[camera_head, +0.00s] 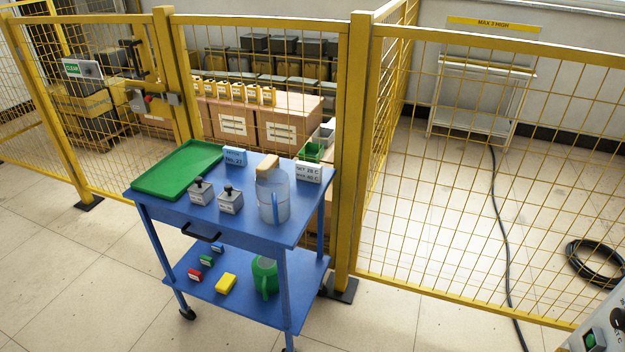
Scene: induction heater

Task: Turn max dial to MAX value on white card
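A white card (308,172) with two lines of black print stands at the back right corner of the blue cart's top. Its lines look like "SET 28 C" and "MAX 40 C", but the print is small and I cannot read it surely. At the bottom right corner a grey panel (606,330) is cut off by the picture edge. A black dial (618,319) shows partly on it, with a green button (594,340) below left. I cannot tell which dial is the max dial or read its setting. Neither of my grippers is in view.
The blue cart (255,232) carries a green tray (180,168), a blue card (235,156), two small grey knobbed blocks, a clear jug (273,198) and a tan block. Its lower shelf holds small coloured blocks and a green jug. A yellow fence (356,150) stands behind.

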